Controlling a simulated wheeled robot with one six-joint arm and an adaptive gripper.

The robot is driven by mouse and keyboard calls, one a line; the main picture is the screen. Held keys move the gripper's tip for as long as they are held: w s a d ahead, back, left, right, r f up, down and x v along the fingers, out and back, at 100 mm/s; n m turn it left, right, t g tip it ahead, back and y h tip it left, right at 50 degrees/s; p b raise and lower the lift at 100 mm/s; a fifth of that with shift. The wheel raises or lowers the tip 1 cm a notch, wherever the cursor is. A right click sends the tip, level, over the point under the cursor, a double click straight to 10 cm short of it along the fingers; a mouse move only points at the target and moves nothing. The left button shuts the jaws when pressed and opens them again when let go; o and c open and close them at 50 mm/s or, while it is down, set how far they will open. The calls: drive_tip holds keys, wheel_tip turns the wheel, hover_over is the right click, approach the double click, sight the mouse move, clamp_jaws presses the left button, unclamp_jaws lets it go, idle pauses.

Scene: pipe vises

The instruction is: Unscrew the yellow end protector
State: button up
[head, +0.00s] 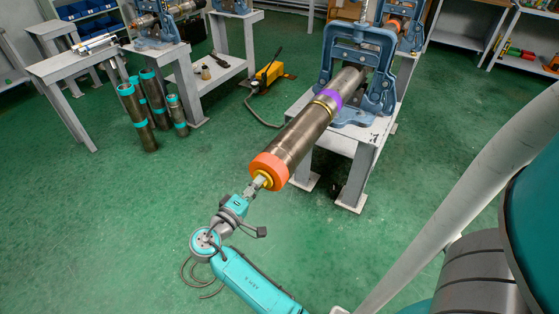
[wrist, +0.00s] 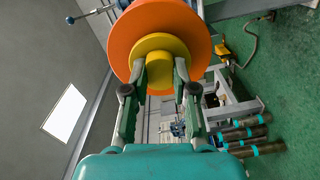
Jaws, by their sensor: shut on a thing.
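The yellow end protector (wrist: 161,55) sits at the centre of an orange collar (wrist: 192,27) on the end of a long metal pipe (head: 298,135). In the head view the yellow protector (head: 262,180) shows as a small piece in front of the orange collar (head: 269,170). My gripper (wrist: 160,78) has its two fingers on opposite sides of the yellow protector and is shut on it. In the head view my gripper (head: 254,188) meets the pipe's near end roughly in line with the pipe. The fingertips' contact is partly hidden behind the protector's face.
A blue vise (head: 357,65) on a grey table (head: 365,140) holds the pipe, which carries a purple band (head: 329,98). Upright pipes with teal bands (head: 137,117) stand at the left. A yellow pump (head: 268,75) lies on the floor. Green floor around my arm is clear.

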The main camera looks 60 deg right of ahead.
clamp_jaws()
drive_tip(key=shift+a, duration=0.65)
drive_tip(key=shift+s+a, duration=0.1)
drive_tip(key=shift+a, duration=2.1)
drive_tip(key=shift+o, duration=1.7)
unclamp_jaws()
